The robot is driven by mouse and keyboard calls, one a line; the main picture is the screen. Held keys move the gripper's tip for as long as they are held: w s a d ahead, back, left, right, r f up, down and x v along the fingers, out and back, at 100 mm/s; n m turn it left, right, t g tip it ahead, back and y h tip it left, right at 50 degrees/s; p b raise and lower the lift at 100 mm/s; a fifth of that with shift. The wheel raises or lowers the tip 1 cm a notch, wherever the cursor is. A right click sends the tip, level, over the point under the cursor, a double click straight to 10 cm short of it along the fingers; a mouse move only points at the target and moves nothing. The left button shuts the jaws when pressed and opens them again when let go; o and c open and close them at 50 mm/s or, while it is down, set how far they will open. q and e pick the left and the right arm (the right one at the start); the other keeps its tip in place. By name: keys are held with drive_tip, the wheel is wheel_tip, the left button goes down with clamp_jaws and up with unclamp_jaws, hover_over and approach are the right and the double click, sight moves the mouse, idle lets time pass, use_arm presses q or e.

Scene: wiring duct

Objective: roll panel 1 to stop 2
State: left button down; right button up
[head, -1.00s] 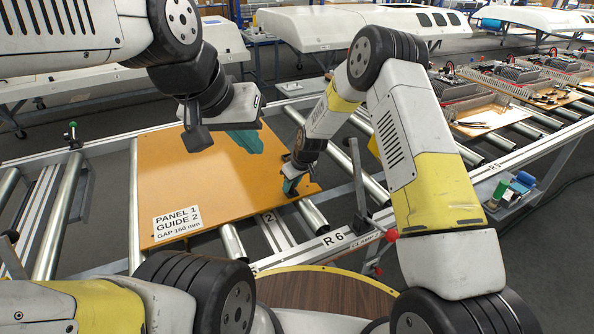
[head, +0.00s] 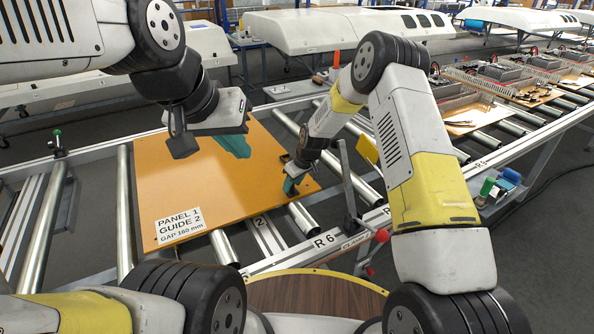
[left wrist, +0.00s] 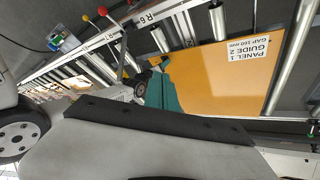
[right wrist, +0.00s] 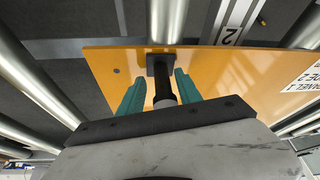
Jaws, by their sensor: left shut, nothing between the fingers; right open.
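Panel 1 (head: 207,178) is a flat orange board lying on the rollers, with a white label reading "PANEL 1 GUIDE 2 GAP 160 mm" (head: 180,228). My right gripper (head: 291,187) is low at the panel's right edge. In the right wrist view its open teal fingers (right wrist: 160,92) stand either side of a black post with a square base (right wrist: 159,66) on the panel; contact is unclear. My left gripper (head: 236,146) is shut and empty above the panel's far part. A "2" mark (head: 260,222) shows on a strip between rollers, just beyond the panel's near edge; stop 2 itself is not clear.
A grey upright with a red knob (head: 381,236) stands on the rail right of the panel, near the "R 6" mark (head: 324,241). Bare rollers (head: 42,225) lie at left. Loaded boards (head: 470,112) sit further along the line at right.

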drive_tip(key=v, duration=0.7)
drive_tip(key=shift+s+r, duration=0.15)
drive_tip(key=shift+r, duration=0.15)
use_arm(q)
drive_tip(key=c, duration=2.2)
unclamp_jaws()
use_arm(e)
drive_tip(key=shift+d, duration=0.1)
